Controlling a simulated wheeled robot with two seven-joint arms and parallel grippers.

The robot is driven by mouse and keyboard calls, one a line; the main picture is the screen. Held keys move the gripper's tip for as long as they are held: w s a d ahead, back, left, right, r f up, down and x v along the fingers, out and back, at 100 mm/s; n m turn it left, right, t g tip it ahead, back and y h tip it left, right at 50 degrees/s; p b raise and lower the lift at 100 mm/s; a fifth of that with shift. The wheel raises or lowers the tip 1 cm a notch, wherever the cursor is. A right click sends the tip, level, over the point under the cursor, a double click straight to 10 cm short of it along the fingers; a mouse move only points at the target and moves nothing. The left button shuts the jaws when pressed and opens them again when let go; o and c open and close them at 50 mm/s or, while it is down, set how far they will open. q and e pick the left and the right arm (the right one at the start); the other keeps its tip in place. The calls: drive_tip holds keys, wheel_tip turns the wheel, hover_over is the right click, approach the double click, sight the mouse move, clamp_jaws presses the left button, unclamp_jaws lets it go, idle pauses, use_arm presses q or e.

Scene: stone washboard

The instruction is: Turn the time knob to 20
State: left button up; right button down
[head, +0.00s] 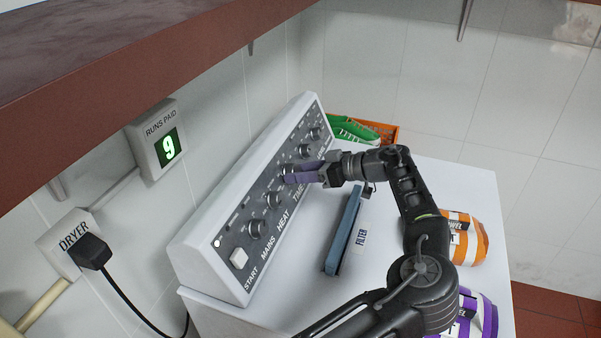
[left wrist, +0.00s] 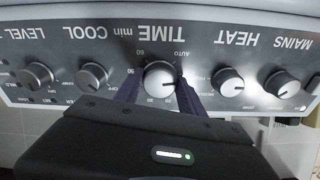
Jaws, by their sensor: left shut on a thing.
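The grey control panel (head: 228,270) has a row of round knobs with white labels. The TIME knob (left wrist: 160,78) is in the middle of the row, and the left wrist view shows it upside down with the AUTO mark and minute numbers around it. Its pointer setting is too small to read. My left gripper (head: 289,176) has its purple fingers on either side of the TIME knob, shut on it. In the head view the fingers mostly cover this knob. My right gripper is not in view.
The HEAT knob (left wrist: 228,82) and COOL knob (left wrist: 92,76) sit close on either side. A blue filter (head: 342,240) lies on the white top before the panel. A wall display (head: 168,148) reads 9.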

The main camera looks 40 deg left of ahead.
use_arm(q)
drive_tip(key=c, duration=0.3)
drive_tip(key=shift+c, duration=0.2)
drive_tip(key=shift+m, duration=0.5)
drive_tip(key=m, duration=0.2)
drive_tip(key=shift+m+b, duration=0.3)
drive_tip(key=shift+b, duration=0.05)
drive_tip(key=m, duration=0.3)
drive_tip(key=shift+m+t, duration=0.3)
drive_tip(key=shift+m, duration=0.1)
drive_tip(key=m+p, duration=0.1)
drive_tip(key=m, duration=0.3)
drive_tip(key=shift+r+m+p, duration=0.15)
drive_tip(key=shift+m+p, duration=0.15)
drive_tip(key=shift+p, duration=0.05)
drive_tip(key=shift+m+p, duration=0.75)
drive_tip(key=shift+m, duration=1.35)
